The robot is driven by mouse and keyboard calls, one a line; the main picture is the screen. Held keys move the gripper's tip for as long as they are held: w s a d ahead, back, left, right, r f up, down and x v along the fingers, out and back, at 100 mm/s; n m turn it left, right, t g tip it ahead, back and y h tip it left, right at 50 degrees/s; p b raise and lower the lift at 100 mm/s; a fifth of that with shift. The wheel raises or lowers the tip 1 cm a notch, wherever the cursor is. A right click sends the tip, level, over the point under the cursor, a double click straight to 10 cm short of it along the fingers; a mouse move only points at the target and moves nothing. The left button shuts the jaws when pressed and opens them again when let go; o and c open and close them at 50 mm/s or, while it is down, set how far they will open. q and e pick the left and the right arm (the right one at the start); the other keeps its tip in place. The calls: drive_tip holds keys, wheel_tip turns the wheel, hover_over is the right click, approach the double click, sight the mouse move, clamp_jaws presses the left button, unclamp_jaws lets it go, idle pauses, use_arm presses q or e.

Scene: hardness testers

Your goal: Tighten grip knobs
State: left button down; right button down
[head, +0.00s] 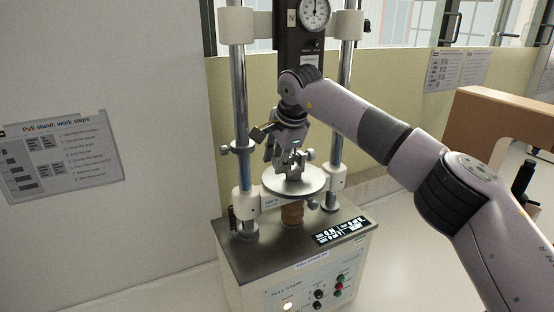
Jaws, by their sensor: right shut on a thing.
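The pull stand (225,255) stands on the white bench, with a round silver plate (315,184) between its two posts. A small metal grip (293,168) stands upright on the plate, and a round grey grip knob (311,154) sticks out at its right. My right gripper (276,150) comes down from above, in front of the stand's middle, and is shut at the grip's left side. The knob in its jaws is mostly hidden by the fingers. The upper part of the stand's grips is hidden behind my wrist. My left gripper is out of view.
A dial gauge (314,14) sits high on the stand. My right arm crosses the picture's right half. A brown box-like piece (500,125) stands at the right. A work-steps sheet (65,155) hangs left.

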drive_tip(key=c, duration=1.3)
unclamp_jaws()
drive_tip(key=shift+s+d+r, duration=0.1)
drive_tip(key=shift+s+r, duration=0.05)
drive_tip(key=shift+r, duration=0.35)
drive_tip(key=s+d, duration=0.4)
drive_tip(key=s, duration=0.7)
drive_tip(key=shift+s+d, duration=0.15)
drive_tip(key=shift+d, duration=0.2)
